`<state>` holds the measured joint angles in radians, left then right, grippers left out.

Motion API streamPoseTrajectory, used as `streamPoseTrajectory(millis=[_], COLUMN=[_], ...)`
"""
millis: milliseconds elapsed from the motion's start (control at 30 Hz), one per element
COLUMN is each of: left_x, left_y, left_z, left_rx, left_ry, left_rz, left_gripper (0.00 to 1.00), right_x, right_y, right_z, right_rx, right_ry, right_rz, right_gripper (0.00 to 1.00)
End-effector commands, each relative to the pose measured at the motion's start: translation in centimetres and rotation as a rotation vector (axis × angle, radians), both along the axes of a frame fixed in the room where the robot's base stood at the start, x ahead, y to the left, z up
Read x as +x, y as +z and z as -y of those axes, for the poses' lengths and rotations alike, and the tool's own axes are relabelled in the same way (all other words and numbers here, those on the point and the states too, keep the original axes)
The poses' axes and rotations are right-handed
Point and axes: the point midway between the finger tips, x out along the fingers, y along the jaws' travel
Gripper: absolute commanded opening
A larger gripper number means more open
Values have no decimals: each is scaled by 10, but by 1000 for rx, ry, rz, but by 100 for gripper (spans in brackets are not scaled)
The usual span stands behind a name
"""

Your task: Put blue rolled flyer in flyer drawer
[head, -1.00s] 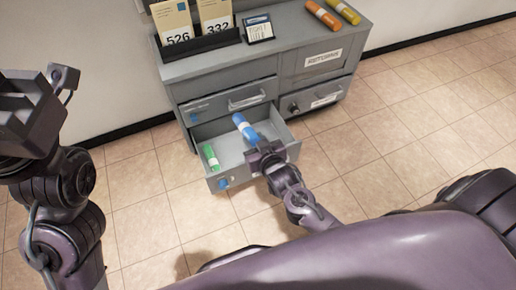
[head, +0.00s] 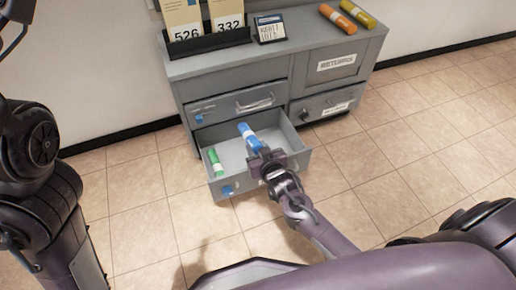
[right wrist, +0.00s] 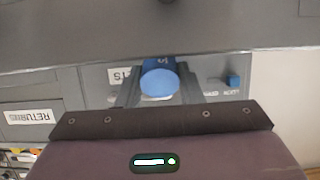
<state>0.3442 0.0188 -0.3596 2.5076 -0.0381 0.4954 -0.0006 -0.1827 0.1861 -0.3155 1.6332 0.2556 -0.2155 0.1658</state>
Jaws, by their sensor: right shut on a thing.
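The blue rolled flyer (head: 247,134) is over the open lower left drawer (head: 232,152), within its outline. I cannot tell whether it touches the drawer floor. My right gripper (head: 262,157) is shut on the near end of the flyer, above the drawer's front right part. In the right wrist view, the flyer's round blue end (right wrist: 159,82) sits between the two fingers (right wrist: 160,88). A green rolled flyer (head: 217,163) with a white band lies at the drawer's left side. My left arm is at the left edge, with its fingertips out of view.
The grey cabinet (head: 290,75) has a closed drawer (head: 240,105) above the open one and closed compartments at right. Orange (head: 338,18) and yellow (head: 358,13) rolls, a small sign (head: 270,28) and a card holder (head: 210,43) stand on top. The tiled floor in front is clear.

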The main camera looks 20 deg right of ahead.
Motion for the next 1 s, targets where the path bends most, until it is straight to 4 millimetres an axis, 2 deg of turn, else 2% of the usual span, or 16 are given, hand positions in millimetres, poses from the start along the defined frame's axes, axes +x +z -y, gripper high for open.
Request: streamPoseTrajectory(millis=[100, 133, 300, 333, 667, 833, 1000], left_x=[0, 0, 0, 0, -1, 9, 18], left_y=[0, 0, 0, 0, 5, 0, -6], left_z=[0, 0, 0, 0, 0, 9, 7], left_rx=[0, 0, 0, 0, 0, 26, 23], left_ry=[0, 0, 0, 0, -1, -29, -37], left_rz=[0, 0, 0, 0, 4, -38, -78], left_gripper=[36, 36, 36, 36, 36, 36, 36], right_x=[0, 0, 0, 0, -6, -30, -56], right_y=[1, 1, 0, 0, 3, 15, 24], right_z=[0, 0, 0, 0, 0, 1, 2], right_rx=[0, 0, 0, 0, 0, 0, 0], right_ry=[0, 0, 0, 0, 0, 0, 1], right_rz=[1, 1, 0, 0, -2, -4, -3], right_gripper=[12, 35, 57, 59, 59, 59, 59])
